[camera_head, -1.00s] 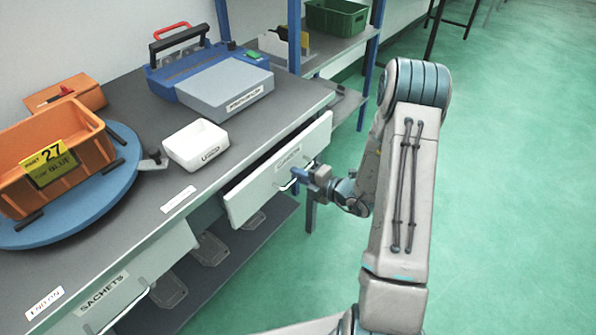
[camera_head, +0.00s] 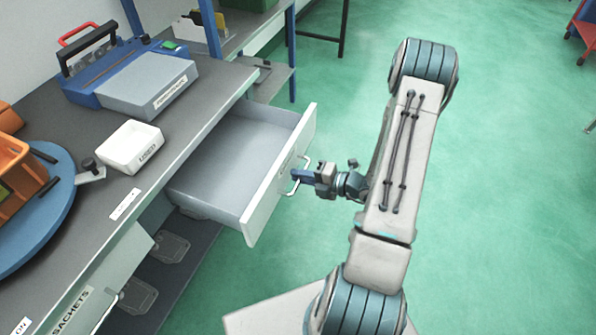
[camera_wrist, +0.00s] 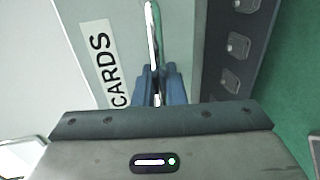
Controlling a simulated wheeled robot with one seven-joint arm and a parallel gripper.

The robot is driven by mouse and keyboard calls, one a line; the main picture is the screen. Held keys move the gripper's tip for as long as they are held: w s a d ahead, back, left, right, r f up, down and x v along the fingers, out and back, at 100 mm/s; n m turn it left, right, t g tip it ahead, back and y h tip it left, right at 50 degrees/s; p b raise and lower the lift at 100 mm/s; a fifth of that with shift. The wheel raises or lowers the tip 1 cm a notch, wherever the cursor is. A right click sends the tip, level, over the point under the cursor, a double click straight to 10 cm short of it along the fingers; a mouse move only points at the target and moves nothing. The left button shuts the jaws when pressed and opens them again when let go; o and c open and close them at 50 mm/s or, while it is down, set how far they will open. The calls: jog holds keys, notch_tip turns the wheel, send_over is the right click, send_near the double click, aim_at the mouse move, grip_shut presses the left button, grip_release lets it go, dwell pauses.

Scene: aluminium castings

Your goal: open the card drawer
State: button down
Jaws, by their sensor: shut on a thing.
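The card drawer (camera_head: 221,177) is pulled well out from under the bench, and its grey inside looks empty. Its white front panel (camera_head: 268,205) faces my arm. In the wrist view the panel carries a label (camera_wrist: 107,62) reading CARDS. My gripper (camera_head: 300,175) is at the drawer's handle (camera_head: 290,186), with its blue fingers shut on it. The wrist view shows the pale handle bar (camera_wrist: 152,38) running between the two fingers (camera_wrist: 159,88). The part of the handle inside the fingers is hidden.
A closed SACHETS drawer (camera_head: 90,290) is at lower left.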

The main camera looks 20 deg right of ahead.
jog(key=c, duration=1.6)
grip_release()
jog(key=shift+o, duration=0.2)
jog(key=v, duration=1.3)
jog(key=shift+s+d, duration=0.25)
jog(key=shift+d, duration=0.05)
jog(key=shift+r, duration=0.1)
